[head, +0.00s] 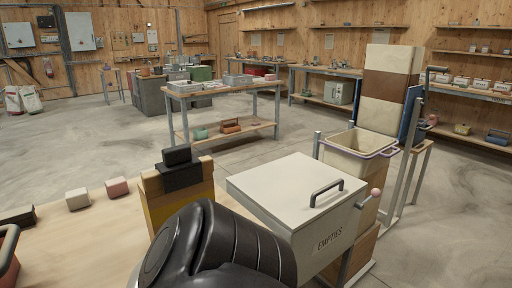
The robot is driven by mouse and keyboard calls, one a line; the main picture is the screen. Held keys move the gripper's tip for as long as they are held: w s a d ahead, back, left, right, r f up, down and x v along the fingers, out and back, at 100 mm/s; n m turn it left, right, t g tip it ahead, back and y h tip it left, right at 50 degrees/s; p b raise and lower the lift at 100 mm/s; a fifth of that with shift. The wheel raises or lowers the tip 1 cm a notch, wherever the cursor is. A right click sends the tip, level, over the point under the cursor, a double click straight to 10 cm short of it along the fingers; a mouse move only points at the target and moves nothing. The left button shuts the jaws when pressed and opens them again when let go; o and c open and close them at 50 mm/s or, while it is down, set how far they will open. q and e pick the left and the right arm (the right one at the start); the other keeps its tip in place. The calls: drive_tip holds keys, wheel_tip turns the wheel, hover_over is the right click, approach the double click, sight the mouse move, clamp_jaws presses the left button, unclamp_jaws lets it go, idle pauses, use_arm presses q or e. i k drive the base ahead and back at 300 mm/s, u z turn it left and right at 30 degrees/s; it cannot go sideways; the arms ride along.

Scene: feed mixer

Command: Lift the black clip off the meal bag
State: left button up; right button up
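The black clip (181,176) sits across the top edge of the meal bag (184,199), which stands upright at the near edge of the wooden table. The clip has a raised black block on top. The bag is tan with a yellow front, and its lower part is hidden behind my black arm link in the foreground. Neither of my grippers can be made out in the head view, and nothing is seen touching the clip.
A white lidded bin marked EMPTIES (293,196) stands close to the right of the bag. Pale and pink blocks (117,187) and a dark block (17,216) lie on the table (75,250) at left. A cream open-topped container (357,144) stands behind the bin.

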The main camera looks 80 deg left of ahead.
sight(179, 169)
drive_tip(key=k, duration=1.05)
drive_tip(key=u, duration=0.7)
